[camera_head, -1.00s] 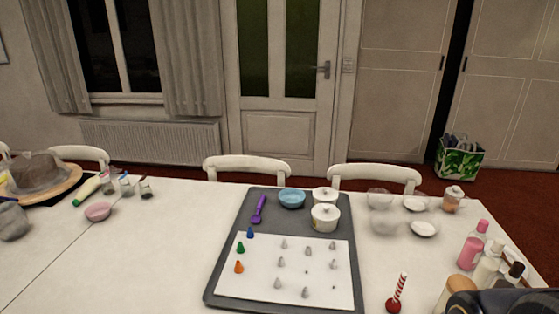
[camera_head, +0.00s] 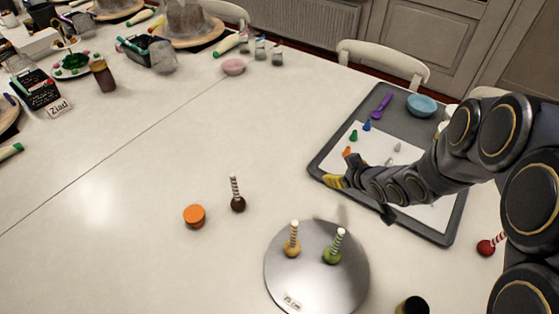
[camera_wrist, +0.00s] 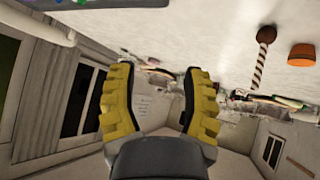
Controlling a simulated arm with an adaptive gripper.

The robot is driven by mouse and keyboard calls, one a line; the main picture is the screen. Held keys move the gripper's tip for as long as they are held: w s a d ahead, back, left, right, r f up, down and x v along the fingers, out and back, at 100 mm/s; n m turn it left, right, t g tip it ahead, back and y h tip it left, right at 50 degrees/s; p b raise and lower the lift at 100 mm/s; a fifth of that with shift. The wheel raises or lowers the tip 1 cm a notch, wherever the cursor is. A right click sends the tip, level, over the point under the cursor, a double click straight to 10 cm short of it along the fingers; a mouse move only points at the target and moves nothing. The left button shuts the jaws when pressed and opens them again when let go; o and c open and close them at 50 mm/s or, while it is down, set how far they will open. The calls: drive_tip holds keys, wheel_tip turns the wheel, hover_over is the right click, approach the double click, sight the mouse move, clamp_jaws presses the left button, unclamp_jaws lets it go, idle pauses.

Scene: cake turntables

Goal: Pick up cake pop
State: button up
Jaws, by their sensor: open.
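A dark brown cake pop (camera_head: 238,204) with a striped stick stands upright on the white table; it also shows upside down in the wrist view (camera_wrist: 265,36). A yellow cake pop (camera_head: 292,249) and a green cake pop (camera_head: 333,254) stand on a round metal turntable (camera_head: 310,285). A red cake pop (camera_head: 486,247) is at the right, partly hidden by my arm. My gripper (camera_head: 335,181), with yellow fingertips, is over the left edge of the grey tray, apart from all cake pops. In the wrist view my gripper (camera_wrist: 160,72) is open with nothing between its fingers.
An orange round piece (camera_head: 194,215) sits left of the brown cake pop. The grey tray (camera_head: 330,155) holds a white sheet with small cones, a purple spoon (camera_head: 383,104) and a blue bowl (camera_head: 422,105). The table's middle left is clear.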

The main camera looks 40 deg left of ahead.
drive_tip(key=s+a+f+n+g+y, duration=0.35)
drive_tip(key=s+a, duration=0.25)
drive_tip(key=a, duration=0.4)
drive_tip(key=g+y, duration=0.2)
drive_tip(key=y, duration=0.2)
approach(235, 180)
drive_tip(key=a, duration=0.3)
drive_tip(key=shift+n, duration=0.45)
drive_tip(key=shift+f+x, duration=0.25)
drive_tip(key=shift+x, duration=1.7)
drive_tip(key=shift+f+x, duration=0.2)
drive_tip(key=shift+x, duration=1.8)
drive_tip(key=shift+d, duration=0.15)
clamp_jaws()
